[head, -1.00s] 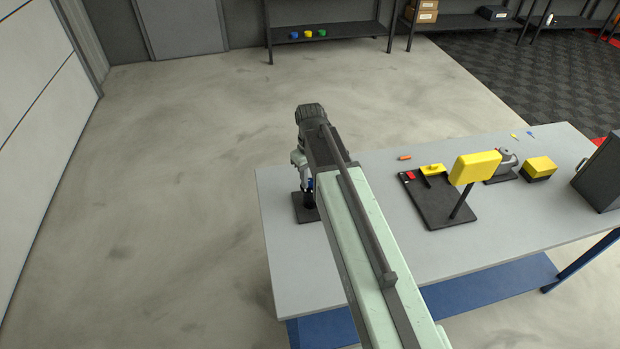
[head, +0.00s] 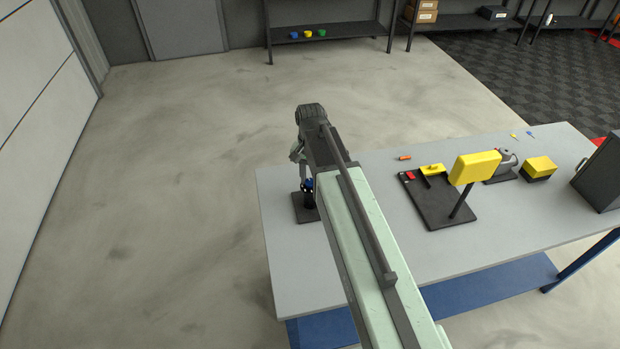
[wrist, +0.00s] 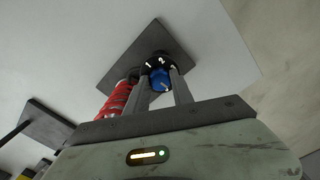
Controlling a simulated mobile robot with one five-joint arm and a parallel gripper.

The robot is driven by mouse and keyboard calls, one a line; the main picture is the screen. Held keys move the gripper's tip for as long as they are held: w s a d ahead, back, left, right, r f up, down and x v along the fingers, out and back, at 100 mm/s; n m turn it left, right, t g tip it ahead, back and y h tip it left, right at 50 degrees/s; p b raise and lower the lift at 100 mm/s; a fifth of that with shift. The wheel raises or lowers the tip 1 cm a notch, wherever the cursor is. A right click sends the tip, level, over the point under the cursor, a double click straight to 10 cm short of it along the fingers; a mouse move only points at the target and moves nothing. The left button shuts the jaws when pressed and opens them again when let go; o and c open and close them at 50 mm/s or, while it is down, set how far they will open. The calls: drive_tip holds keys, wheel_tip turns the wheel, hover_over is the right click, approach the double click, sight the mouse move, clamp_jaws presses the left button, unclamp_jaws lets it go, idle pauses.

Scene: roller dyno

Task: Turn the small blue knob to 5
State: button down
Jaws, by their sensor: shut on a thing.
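The small blue knob (wrist: 159,77) sits between the two fingers of my gripper (wrist: 163,88) in the wrist view. My gripper is shut on it. A pale mark shows on the knob's near face. In the head view the blue knob (head: 308,184) shows above a dark base plate (head: 305,214) at the table's left end, partly hidden by my arm.
A red coil (wrist: 116,101) stands left of the fingers in the wrist view. On the grey table (head: 370,245) are a dark board with a yellow panel (head: 475,167), a yellow box (head: 540,166) and a dark cabinet (head: 602,175). The floor to the left is clear.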

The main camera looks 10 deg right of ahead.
sight(310, 181)
drive_tip(key=m, duration=0.5)
drive_tip(key=shift+m, duration=0.3)
idle(0.4)
drive_tip(key=c, duration=1.1)
unclamp_jaws()
wheel_tip(310, 181, up, 8)
drive_tip(key=p, duration=0.8)
drive_tip(key=shift+f, duration=0.1)
